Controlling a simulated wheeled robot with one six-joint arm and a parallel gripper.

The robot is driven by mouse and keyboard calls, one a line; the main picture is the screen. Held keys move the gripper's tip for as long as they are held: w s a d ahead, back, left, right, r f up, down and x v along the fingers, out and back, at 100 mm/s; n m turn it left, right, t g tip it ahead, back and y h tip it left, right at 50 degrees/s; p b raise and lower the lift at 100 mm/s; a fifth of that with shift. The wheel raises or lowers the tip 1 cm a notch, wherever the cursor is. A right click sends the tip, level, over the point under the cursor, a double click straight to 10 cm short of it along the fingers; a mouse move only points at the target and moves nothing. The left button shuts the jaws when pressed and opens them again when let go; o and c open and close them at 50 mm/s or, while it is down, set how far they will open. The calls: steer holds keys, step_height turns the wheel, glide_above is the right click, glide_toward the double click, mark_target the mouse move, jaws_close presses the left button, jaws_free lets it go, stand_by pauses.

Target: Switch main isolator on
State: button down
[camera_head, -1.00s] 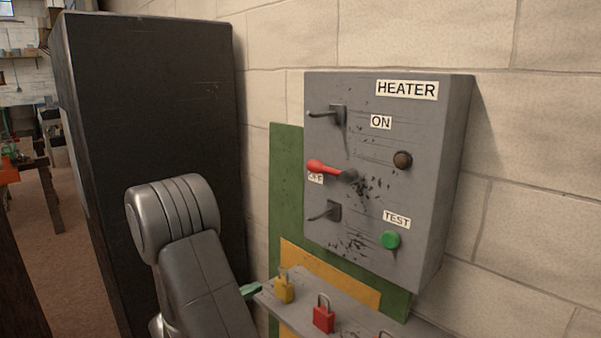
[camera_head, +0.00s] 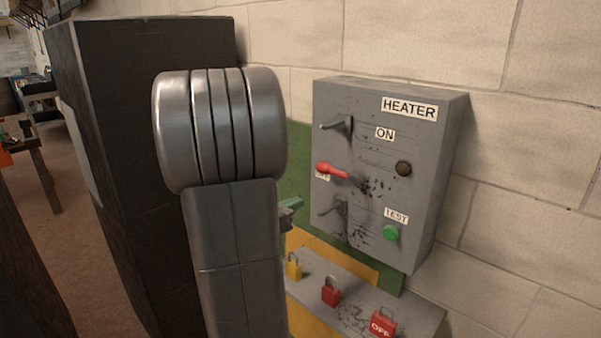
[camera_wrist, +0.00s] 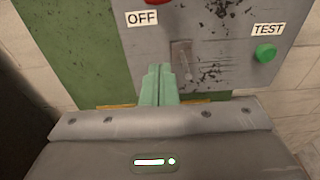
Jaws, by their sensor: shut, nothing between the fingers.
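The grey isolator box (camera_head: 375,225) labelled HEATER is on the wall. Its red handle (camera_head: 331,169) points left beside the OFF label, below the ON label (camera_head: 384,133). In the wrist view, only the lower edge of the red handle (camera_wrist: 158,2) shows at the top, above the OFF label (camera_wrist: 142,18). My gripper (camera_wrist: 158,70) has green fingers held together with nothing between them. It is below the OFF label, in front of the box's lower left. In the head view, the fingers (camera_head: 291,207) show partly behind my arm, left of the box. I cannot tell their gap to the box.
Metal brackets (camera_head: 340,127) stick out above and below the handle. A green TEST button (camera_head: 390,233) is at lower right. A shelf below holds a yellow padlock (camera_head: 293,268), a red padlock (camera_head: 330,293) and a red OFF padlock (camera_head: 383,324). A dark cabinet (camera_head: 120,130) stands left.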

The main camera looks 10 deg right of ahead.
mark_target(336, 172)
steer(key=shift+s+d+r, duration=0.1)
steer(key=shift+s+r, duration=0.05)
steer(key=shift+r, duration=0.2)
steer(key=p+x, duration=0.2)
steer(key=x, duration=0.8)
steer(key=shift+d, duration=0.1)
steer(key=r+p, duration=0.1)
steer(key=a+r+p, duration=0.1)
steer(key=r, duration=0.1)
steer(key=shift+s+r, duration=0.15)
steer(key=shift+r, duration=0.1)
steer(key=shift+d+r+p, duration=0.1)
steer(key=shift+r+p, duration=0.1)
steer(key=shift+p, duration=0.15)
steer(key=shift+b, duration=0.55)
